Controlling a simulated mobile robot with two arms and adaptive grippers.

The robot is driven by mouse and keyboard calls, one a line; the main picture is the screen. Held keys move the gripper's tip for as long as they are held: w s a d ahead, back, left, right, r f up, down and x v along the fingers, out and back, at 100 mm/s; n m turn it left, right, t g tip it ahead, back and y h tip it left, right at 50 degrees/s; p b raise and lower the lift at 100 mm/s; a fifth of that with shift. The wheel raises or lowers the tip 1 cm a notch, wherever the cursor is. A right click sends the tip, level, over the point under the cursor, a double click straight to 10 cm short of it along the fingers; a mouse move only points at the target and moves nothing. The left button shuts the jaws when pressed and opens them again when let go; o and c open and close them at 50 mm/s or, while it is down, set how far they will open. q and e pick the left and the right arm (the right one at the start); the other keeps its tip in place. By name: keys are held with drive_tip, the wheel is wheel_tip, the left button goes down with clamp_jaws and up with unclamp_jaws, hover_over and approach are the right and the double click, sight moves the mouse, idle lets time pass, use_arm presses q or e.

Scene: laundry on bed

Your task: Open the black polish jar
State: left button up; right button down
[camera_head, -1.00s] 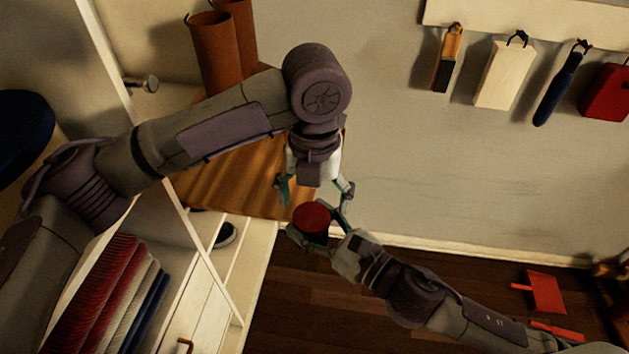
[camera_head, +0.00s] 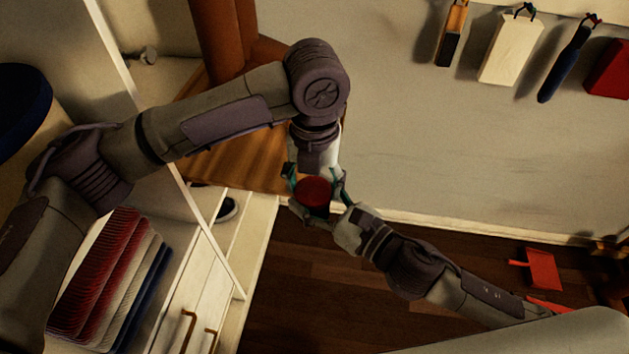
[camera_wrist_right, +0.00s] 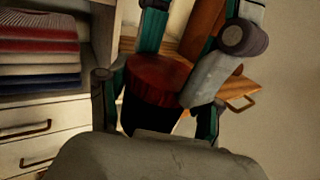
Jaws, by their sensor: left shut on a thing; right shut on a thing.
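The black polish jar has a red lid (camera_head: 313,189) and a dark body, held in the air near the middle of the head view. In the right wrist view its lid (camera_wrist_right: 158,76) sits on the dark body (camera_wrist_right: 150,116), with no gap that I can make out. My right gripper (camera_head: 322,211) is shut around the body, with a finger on each side of it. My left gripper (camera_head: 315,179) comes down from above, shut on the lid, its fingers on either side. The contact points are partly hidden by the fingers.
A wooden surface (camera_head: 240,160) lies behind my left arm. A shelf with folded clothes (camera_head: 105,280) and drawers stands at the left. Brushes and a cream block (camera_head: 511,48) hang on the wall. A red dustpan (camera_head: 543,268) lies on the dark floor, otherwise open at centre.

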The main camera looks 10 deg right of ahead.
use_arm(q)
drive_tip(key=o, duration=1.3)
drive_tip(key=shift+s+d+f, duration=0.1)
drive_tip(key=shift+s+d, duration=0.05)
drive_tip(key=shift+s, duration=0.05)
drive_tip(key=shift+w, duration=0.1)
wheel_tip(320, 180, up, 4)
drive_tip(key=shift+r, duration=0.35)
drive_tip(key=shift+c, duration=0.5)
drive_tip(key=shift+w+a+r, duration=0.1)
drive_tip(key=shift+a+r, duration=0.05)
drive_tip(key=shift+r, duration=0.65)
drive_tip(key=shift+w+a+r, duration=0.1)
drive_tip(key=shift+r, duration=0.65)
drive_tip(key=shift+s+f, duration=0.15)
drive_tip(key=shift+f, duration=3.7)
